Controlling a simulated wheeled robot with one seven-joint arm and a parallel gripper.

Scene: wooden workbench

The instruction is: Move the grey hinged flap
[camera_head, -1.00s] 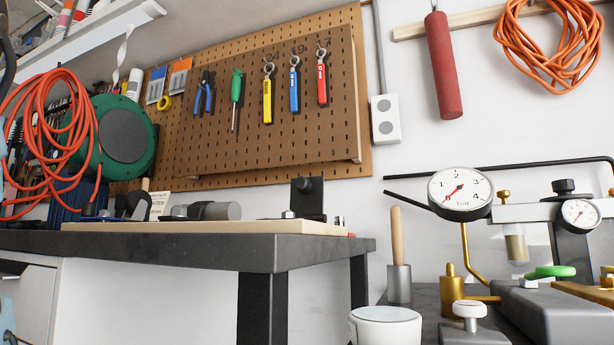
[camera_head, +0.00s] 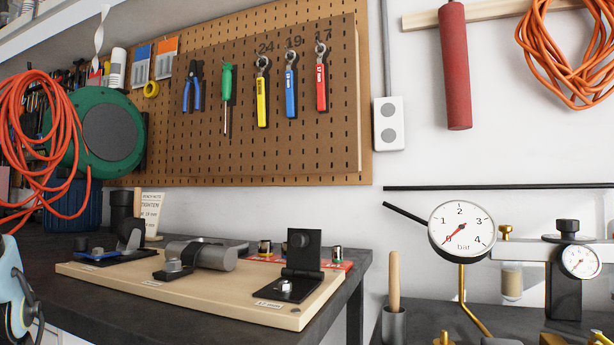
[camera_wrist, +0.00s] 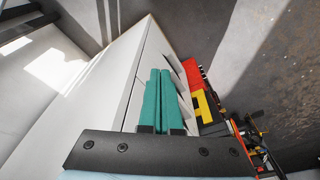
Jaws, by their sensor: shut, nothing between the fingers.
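A dark grey upright plate (camera_head: 303,250) with a round knob stands on a bolted foot at the right end of a pale wooden board (camera_head: 215,300). It looks like the hinged flap, but its hinge is too small to make out. My gripper (camera_wrist: 160,72) shows in the wrist view as two teal fingers side by side, shut and empty. It points past a white cabinet side, and the flap is not in that view. In the head view only a pale blue part of my arm shows at the left edge, apart from the board.
The board also carries a grey cylinder (camera_head: 213,256) in a clamp and a blue-handled fixture (camera_head: 100,255). It lies on a dark bench (camera_head: 350,285). A gauge (camera_head: 461,228) stands at the right. In the wrist view, red and yellow items (camera_wrist: 207,105) lie right of the fingers.

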